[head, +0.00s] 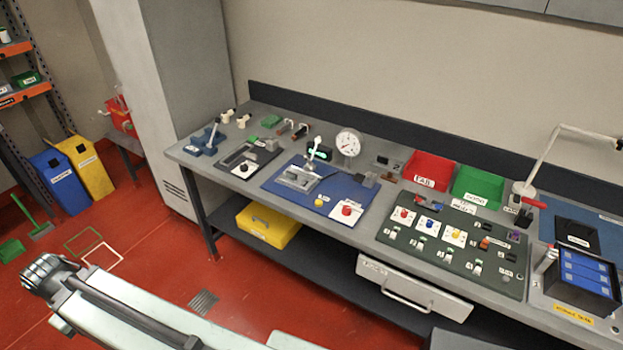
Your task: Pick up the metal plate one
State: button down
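A grey metal plate-like piece (297,180) lies on the blue mat (283,197) on the workbench, under a small upright device with a white lever. No label on it is readable, so I cannot tell whether it is metal plate one. Part of my arm reaches across the lower left, over the red floor and well apart from the bench. It ends in view at a grey rounded joint. My gripper's fingers do not show.
The long grey workbench (218,170) runs along the wall. It carries a dial gauge (348,143), a red bin (425,170), a green bin (478,186) and a dark switch board (410,238). A yellow case (268,225) sits on the lower shelf. The red floor (150,240) before the bench is mostly clear.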

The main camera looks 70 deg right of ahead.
aim_at(304, 181)
jog(key=z, duration=0.7)
jog(key=k, duration=1.35)
jog(key=z, duration=1.2)
jog(key=i, duration=1)
jog(key=u, duration=0.05)
